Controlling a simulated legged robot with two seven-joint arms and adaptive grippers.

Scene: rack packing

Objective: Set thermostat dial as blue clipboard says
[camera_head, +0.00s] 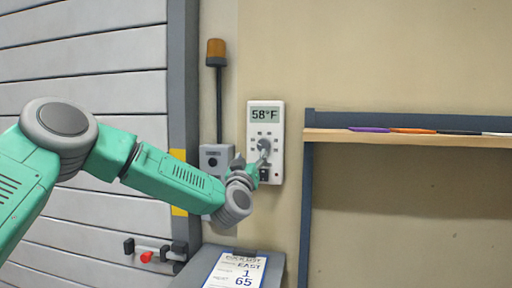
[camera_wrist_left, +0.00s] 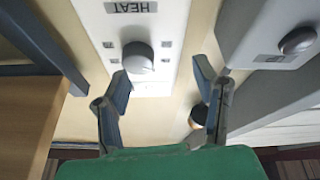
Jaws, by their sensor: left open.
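The white thermostat (camera_head: 279,112) is on the wall, its display reading 58°F. Its grey round dial (camera_head: 263,144) is partly covered by my left gripper (camera_head: 254,162). The blue-edged clipboard (camera_head: 237,272) stands at the bottom of the head view, with a sheet reading EASY, 1 and 65; smaller lines are hard to read. In the left wrist view my left gripper (camera_wrist_left: 163,85) is open and empty. The dial (camera_wrist_left: 138,57) shows beyond the fingers, nearer the left fingertip; contact cannot be told. An upside-down HEAT label is above it. My right gripper is not in view.
A grey box (camera_head: 216,158) with an orange beacon (camera_head: 216,52) above it is left of the thermostat. A shelf (camera_head: 400,138) with several coloured flat items is at the right. A red-knobbed handle (camera_head: 147,256) is at the lower left.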

